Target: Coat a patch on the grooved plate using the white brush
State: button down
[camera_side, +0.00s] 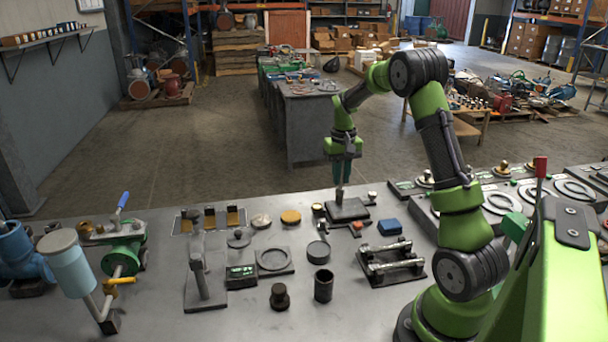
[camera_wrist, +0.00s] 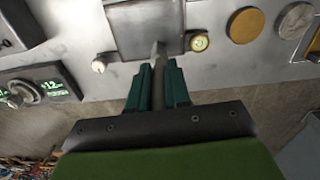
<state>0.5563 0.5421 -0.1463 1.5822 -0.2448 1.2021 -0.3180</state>
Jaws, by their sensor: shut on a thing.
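My gripper (camera_side: 341,176) has dark green fingers pointing down at the back of the bench. It is shut on a slim brush (camera_side: 339,196), which looks brownish here and grey in the wrist view (camera_wrist: 158,66); no white shows on it. The brush points down at a dark square plate (camera_side: 353,210). In the wrist view its tip reaches the near edge of the plate (camera_wrist: 132,40). I cannot tell whether the tip touches. Grooves on the plate are too small to make out.
Right of the plate lies a blue block (camera_side: 390,228); in front is a black fixture with bars (camera_side: 391,262). An orange disc (camera_side: 291,217) lies to the left. A post on a base (camera_side: 199,270) and a green valve (camera_side: 125,257) stand further left.

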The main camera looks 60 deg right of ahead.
jog(key=w+a+r, duration=0.3)
jog(key=r, duration=0.5)
dwell(0.7)
jog(key=shift+s, duration=0.1)
dwell(0.6)
